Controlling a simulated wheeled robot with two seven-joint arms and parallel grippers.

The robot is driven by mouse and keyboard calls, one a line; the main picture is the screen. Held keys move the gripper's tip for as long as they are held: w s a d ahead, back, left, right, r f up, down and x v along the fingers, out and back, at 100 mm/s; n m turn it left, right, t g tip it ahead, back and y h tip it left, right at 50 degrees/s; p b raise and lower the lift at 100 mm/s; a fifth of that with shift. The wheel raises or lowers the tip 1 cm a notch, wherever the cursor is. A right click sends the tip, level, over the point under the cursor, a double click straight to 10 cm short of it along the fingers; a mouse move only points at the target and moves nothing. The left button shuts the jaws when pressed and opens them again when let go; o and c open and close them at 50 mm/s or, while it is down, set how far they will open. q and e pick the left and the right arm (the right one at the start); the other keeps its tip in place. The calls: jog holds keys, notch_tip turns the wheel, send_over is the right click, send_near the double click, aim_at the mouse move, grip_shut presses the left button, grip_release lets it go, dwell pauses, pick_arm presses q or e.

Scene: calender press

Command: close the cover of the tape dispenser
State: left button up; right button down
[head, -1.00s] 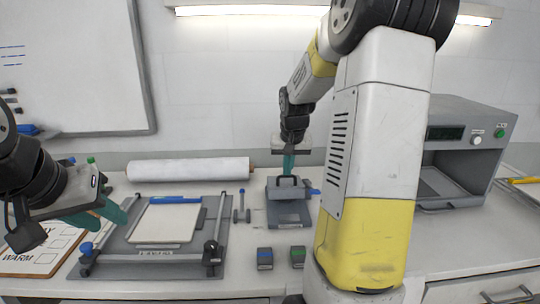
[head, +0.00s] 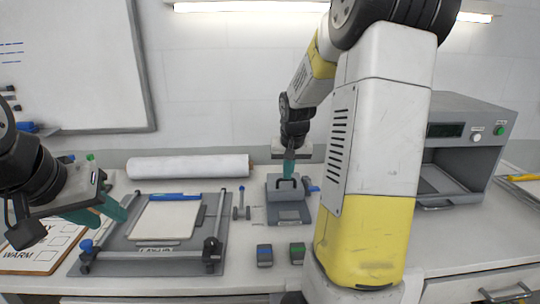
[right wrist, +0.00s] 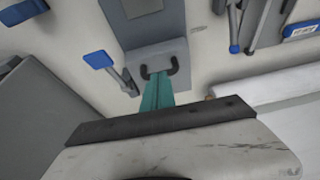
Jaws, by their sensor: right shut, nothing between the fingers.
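The tape dispenser (head: 290,214) is a grey unit near the middle of the bench. A part with a black handle (head: 287,184) stands at its back; it looks like the cover, but its exact angle is hard to tell. My right gripper (head: 289,172) points down with teal fingers shut and empty, close to this handle. In the right wrist view the shut fingers (right wrist: 157,93) end beside the handle (right wrist: 158,67) on the grey dispenser (right wrist: 158,55); I cannot tell whether they touch. My left gripper (head: 103,212) is open and empty above the bench at the left.
A grey framed press bed (head: 215,262) with a pale sheet lies to the left of the dispenser. A white roll (head: 188,168) lies behind. Two small blocks, blue-topped (head: 264,256) and green-topped (head: 297,253), stand in front. A grey machine (head: 470,150) stands at right.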

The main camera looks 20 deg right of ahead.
jog(key=r, duration=0.4)
jog(key=shift+w+d+r, duration=0.15)
jog(key=shift+w, duration=0.25)
jog(key=s+a+r, duration=0.1)
jog(key=s+r, duration=0.4)
jog(key=r, duration=0.2)
jog(key=shift+s+r, duration=0.3)
jog(key=shift+r, duration=0.05)
